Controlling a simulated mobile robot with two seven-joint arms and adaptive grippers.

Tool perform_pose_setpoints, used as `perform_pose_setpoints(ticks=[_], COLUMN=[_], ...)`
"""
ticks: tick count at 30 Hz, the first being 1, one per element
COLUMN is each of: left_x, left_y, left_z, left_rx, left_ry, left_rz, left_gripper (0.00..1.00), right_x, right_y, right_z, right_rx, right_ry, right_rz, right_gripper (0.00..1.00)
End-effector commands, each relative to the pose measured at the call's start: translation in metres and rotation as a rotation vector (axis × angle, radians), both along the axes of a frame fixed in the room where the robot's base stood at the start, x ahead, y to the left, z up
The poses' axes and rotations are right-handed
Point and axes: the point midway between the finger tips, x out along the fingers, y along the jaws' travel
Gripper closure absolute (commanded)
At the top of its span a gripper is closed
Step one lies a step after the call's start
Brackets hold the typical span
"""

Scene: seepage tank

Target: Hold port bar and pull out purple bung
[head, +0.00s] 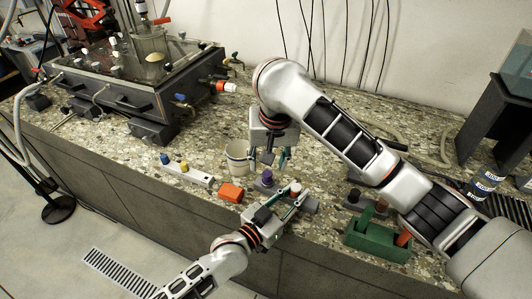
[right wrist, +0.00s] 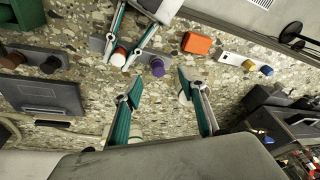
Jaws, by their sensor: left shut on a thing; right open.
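The port bar (head: 309,206) is a grey bar lying on the speckled bench; it also shows in the right wrist view (right wrist: 97,44). The purple bung (head: 267,178) stands upright on its left part in the head view; it also shows in the right wrist view (right wrist: 157,67). A white plug with a reddish part (right wrist: 118,57) is on the bar too. My left gripper (head: 294,198) is shut on the bar around this plug; its exact contact is partly hidden. My right gripper (head: 268,158) is open and empty just above the bung, fingertips apart on either side of it.
An orange block (head: 231,193) and a white strip with coloured knobs (head: 187,174) lie left of the bar. A pale cup (head: 238,158) stands close beside my right gripper. A green holder (head: 377,241) is at the right. The dark tank (head: 130,92) fills the back left.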

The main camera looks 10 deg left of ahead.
Motion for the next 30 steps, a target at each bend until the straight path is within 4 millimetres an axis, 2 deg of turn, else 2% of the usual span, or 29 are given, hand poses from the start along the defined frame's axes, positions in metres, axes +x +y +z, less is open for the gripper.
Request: perform_pose_setpoints(ticks=[6,11,17,30], left_x=[0.000,0.000,0.000,0.000], left_y=[0.000,0.000,0.000,0.000], left_z=[0.000,0.000,0.000,0.000], left_rx=[0.000,0.000,0.000,0.000], left_ry=[0.000,0.000,0.000,0.000], left_rz=[0.000,0.000,0.000,0.000], left_gripper=[1.00,1.00,1.00,1.00], right_x=[0.005,0.007,0.012,0.036], right_y=[0.006,0.006,0.006,0.005], right_z=[0.016,0.015,-0.008,-0.077], right_rx=[-0.049,-0.057,-0.058,-0.059], right_ry=[-0.055,-0.066,-0.063,-0.068], right_rz=[-0.128,-0.160,-0.161,-0.160], right_gripper=[0.59,0.59,0.59,0.59])
